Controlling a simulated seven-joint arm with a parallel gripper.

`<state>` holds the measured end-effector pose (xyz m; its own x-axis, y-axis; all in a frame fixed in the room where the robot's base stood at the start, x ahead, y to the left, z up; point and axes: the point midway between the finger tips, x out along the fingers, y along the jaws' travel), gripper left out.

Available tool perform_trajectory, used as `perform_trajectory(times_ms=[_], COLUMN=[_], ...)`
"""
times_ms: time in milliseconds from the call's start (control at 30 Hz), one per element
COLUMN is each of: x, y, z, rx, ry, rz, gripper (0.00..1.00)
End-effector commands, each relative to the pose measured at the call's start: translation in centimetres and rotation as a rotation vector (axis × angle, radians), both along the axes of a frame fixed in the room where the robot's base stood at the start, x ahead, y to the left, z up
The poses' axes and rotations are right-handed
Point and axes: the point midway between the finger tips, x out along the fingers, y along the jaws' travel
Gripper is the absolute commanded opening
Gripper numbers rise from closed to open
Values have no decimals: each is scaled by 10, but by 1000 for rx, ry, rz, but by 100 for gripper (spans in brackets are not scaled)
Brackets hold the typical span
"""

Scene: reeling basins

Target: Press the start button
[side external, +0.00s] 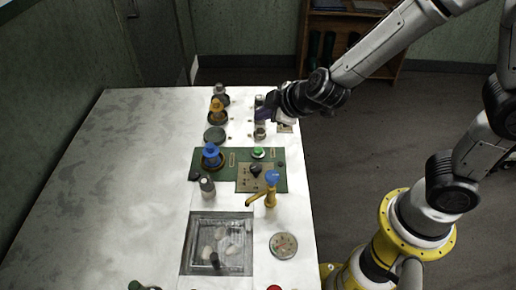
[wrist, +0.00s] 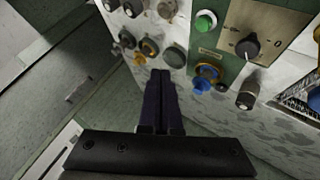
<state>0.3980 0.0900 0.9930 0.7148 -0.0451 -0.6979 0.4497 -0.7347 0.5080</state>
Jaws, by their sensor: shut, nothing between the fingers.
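A green push button (side external: 258,152) with a pale collar sits on the green panel (side external: 221,158) in the side view. It is probably the start button; no readable label shows. In the wrist view the green button (wrist: 205,20) is at the top, right of centre. My gripper (side external: 264,114) is above the far right part of the white table, beyond the green panel and apart from the button.
A dark knob (side external: 256,169) on a tan plate, a blue-topped knob (side external: 212,150) and a yellow tap (side external: 264,195) stand near the button. A basin (side external: 188,243) is at the front. Several knobs stand near my gripper. The table's left half (side external: 130,190) is clear.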

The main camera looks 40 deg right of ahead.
Motion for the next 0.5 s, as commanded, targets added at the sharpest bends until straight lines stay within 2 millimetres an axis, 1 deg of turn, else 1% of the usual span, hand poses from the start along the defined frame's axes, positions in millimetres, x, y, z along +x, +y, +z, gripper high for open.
perform_trajectory(times_ms=[333,500], x=[0,-1], y=[0,0], z=[0,-10], rx=[1,-1], ry=[-1,1], rz=[2,2], gripper=[0,0])
